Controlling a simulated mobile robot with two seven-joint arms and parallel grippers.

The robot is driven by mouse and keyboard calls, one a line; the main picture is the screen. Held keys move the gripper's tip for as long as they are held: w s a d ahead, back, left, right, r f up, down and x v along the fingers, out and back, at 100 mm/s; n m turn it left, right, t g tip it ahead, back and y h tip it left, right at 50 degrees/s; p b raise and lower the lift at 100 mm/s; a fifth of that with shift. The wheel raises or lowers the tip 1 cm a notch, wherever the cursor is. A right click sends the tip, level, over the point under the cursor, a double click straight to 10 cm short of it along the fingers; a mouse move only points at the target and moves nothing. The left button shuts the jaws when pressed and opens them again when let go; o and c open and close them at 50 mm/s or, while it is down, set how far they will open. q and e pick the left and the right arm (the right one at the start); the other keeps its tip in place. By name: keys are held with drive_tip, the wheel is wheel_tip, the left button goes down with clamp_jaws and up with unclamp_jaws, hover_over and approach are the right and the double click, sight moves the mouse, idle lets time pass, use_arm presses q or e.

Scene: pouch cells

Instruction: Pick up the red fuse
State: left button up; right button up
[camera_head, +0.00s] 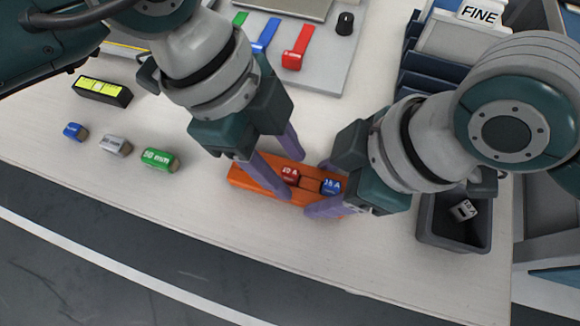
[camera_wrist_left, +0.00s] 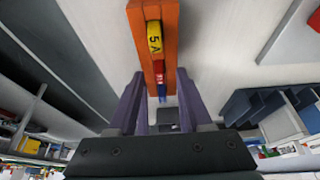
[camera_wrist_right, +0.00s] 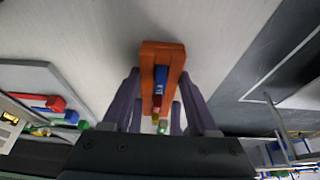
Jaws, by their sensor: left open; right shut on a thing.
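The red fuse (camera_head: 290,174), marked 10 A, sits in a long orange holder (camera_head: 240,177) near the table's front edge. It also shows in the left wrist view (camera_wrist_left: 158,78), between a yellow 5 A fuse (camera_wrist_left: 154,38) and a blue 15 A fuse (camera_head: 331,186). The left gripper hides the yellow fuse in the head view. My left gripper (camera_head: 291,175) is open, its fingers on either side of the holder around the red fuse. My right gripper (camera_head: 323,188) is shut on the holder near its blue-fuse end.
A grey panel with coloured levers (camera_head: 298,48) stands at the back. A dark bin (camera_head: 455,240) is at right. The table in front of the holder is clear.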

use_arm(q)
drive_tip(key=shift+f, duration=0.15)
clamp_jaws()
idle(0.5)
